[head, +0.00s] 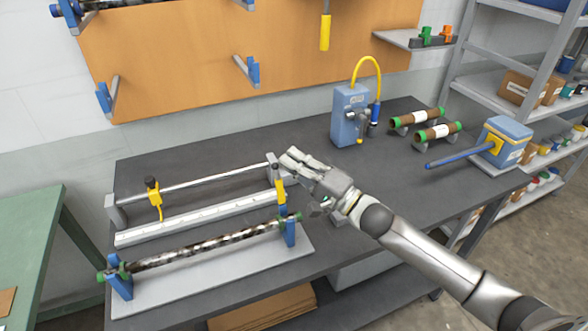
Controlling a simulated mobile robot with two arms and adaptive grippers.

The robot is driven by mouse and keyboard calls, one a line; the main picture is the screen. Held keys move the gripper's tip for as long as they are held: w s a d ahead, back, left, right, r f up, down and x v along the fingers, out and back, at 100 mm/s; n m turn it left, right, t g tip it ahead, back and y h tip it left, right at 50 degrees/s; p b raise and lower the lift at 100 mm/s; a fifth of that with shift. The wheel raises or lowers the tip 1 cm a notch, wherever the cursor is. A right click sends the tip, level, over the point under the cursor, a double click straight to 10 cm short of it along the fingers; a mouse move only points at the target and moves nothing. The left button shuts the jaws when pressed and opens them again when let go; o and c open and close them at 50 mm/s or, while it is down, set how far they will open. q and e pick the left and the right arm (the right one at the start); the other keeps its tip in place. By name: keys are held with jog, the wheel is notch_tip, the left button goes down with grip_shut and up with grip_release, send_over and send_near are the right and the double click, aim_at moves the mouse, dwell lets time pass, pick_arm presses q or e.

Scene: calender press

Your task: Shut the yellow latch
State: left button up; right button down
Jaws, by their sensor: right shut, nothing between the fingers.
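A low press frame (200,218) with a pale bar and a thin rod lies on the dark bench. A yellow latch-like piece (280,190) stands upright at its right end. Another yellow piece, a hooked arm with a black knob (152,188), sits at the left end. I cannot tell for sure which is the named latch. My right gripper (288,158) is shut and empty, just above and right of the upright yellow piece, beside the rod's right end block. The gripper and wrist hide part of the bench there. My left gripper is out of view.
A mottled roller (205,246) rests on blue supports at the front. A blue box (349,112) with a yellow hose, green-ended rollers (437,131) and a blue-handled box (506,138) stand at the right. The bench middle (240,145) behind the press is clear.

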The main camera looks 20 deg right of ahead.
jog(key=s+f+n+y+b, duration=0.3)
jog(key=s+n+y+b, duration=0.1)
jog(key=s+b, duration=0.2)
jog(key=s+f+n+t+y+b, duration=0.1)
jog(key=s+f+n+y+b, duration=0.2)
jog(key=s+b, duration=0.3)
jog(key=n+y+b, duration=0.1)
jog(key=b, duration=0.1)
jog(key=shift+f+n+b, duration=0.15)
jog(key=shift+n+b, duration=0.15)
dwell(0.5)
jog(key=shift+d, duration=0.15)
dwell(0.3)
